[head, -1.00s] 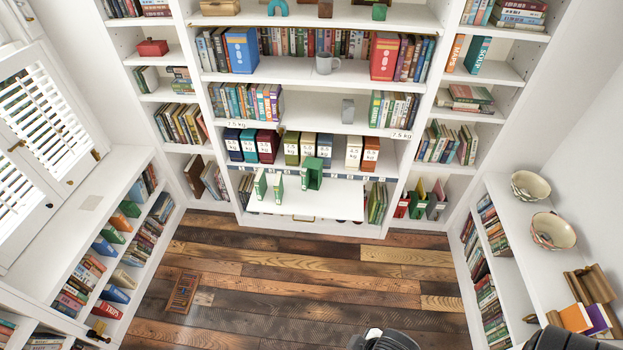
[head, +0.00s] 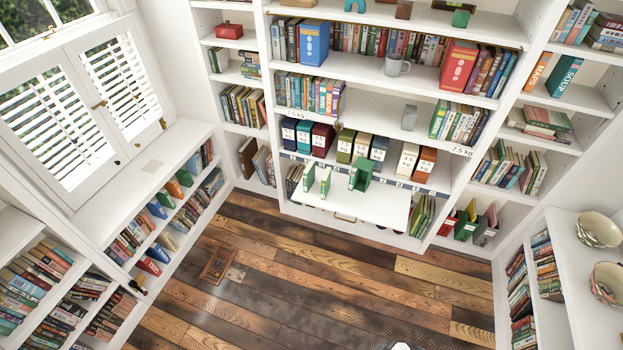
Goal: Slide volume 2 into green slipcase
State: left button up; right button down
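The green slipcase (head: 364,174) stands on a white pull-out board (head: 385,206) low in the middle bookcase. It looks like an open box; a lighter green strip shows at its left side, and I cannot tell whether that is a volume or the case's own edge. Two slim green-and-white volumes stand upright to its left and apart from it: one at the left (head: 309,178) and one nearer the case (head: 325,181). Their numbers are too small to read, so I cannot tell which is volume 2. Neither of my grippers is in view.
Labelled slipcases in several colours, such as an orange one (head: 424,165), stand on the shelf above the board. Red and green cases (head: 466,224) stand low at the right. Bowls (head: 597,229) sit on the right counter.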

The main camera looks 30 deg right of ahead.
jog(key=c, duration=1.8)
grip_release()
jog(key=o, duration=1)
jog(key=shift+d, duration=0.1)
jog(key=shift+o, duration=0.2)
